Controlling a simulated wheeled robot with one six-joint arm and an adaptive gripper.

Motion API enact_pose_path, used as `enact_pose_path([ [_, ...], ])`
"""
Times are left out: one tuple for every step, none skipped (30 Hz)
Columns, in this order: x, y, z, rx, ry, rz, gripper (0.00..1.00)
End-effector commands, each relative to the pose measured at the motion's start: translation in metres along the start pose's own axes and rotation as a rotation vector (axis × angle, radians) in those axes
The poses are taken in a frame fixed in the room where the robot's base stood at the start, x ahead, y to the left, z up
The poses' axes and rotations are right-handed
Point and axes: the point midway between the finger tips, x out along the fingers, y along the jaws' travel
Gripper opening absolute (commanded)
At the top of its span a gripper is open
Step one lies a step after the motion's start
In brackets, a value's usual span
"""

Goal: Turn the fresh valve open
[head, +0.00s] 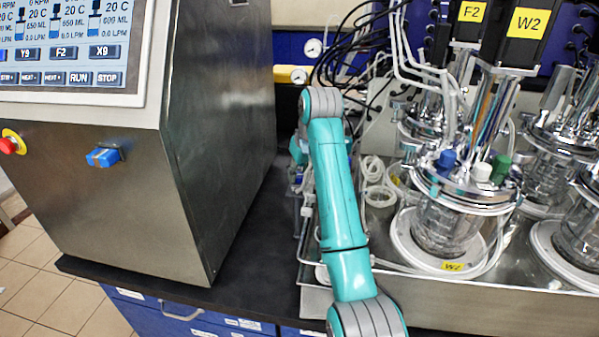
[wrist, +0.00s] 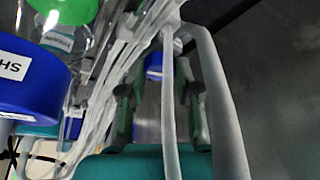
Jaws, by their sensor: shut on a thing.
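In the wrist view, my gripper (wrist: 157,88) shows between and behind pale tubes. Its dark fingers are closed around a small blue part (wrist: 153,68), which looks like a valve handle. The tubes hide much of the grip, and I see no label that says which valve it is. In the head view, my teal arm reaches back beside the bench equipment and its gripper end is mostly hidden behind the arm. The handle's turn angle cannot be told.
Pale tubes (wrist: 172,110) cross close in front of the wrist camera. A blue cap (wrist: 30,85) and a green cap (wrist: 68,10) are at its left. In the head view, a steel control cabinet (head: 222,130) stands left of my arm and the W2 vessel (head: 448,225) right.

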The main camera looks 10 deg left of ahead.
Motion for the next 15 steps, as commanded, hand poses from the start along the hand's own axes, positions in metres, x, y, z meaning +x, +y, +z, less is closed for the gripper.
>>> enact_pose_path([
  [0.0002,0.0013,0.0002,-0.037,-0.001,-0.016,0.0],
  [0.0002,0.0016,0.0002,-0.063,0.0,-0.027,0.0],
  [0.0002,0.0022,0.0002,-0.098,0.0,-0.041,0.0],
  [0.0002,0.0024,0.0001,-0.125,0.0,-0.053,0.0],
  [0.0002,0.0028,0.0,-0.151,0.0,-0.063,0.0],
  [-0.0001,0.0028,-0.0003,-0.187,0.001,-0.078,0.0],
  [-0.0002,0.003,-0.0005,-0.213,0.001,-0.089,0.0],
  [-0.0001,0.0031,-0.0006,-0.24,0.0,-0.1,0.0],
  [0.0001,0.0031,-0.0006,-0.275,0.0,-0.115,0.0],
  [0.0002,0.0034,-0.0006,-0.301,0.0,-0.125,0.0],
  [0.0002,0.0036,-0.0007,-0.327,0.0,-0.137,0.0],
  [0.0004,0.004,-0.0006,-0.363,-0.001,-0.152,0.0],
  [0.0002,0.0044,-0.0008,-0.388,-0.001,-0.162,0.0],
  [-0.0002,0.0045,-0.001,-0.415,0.0,-0.173,0.0],
  [0.0,0.0047,-0.0011,-0.45,-0.001,-0.188,0.0],
])
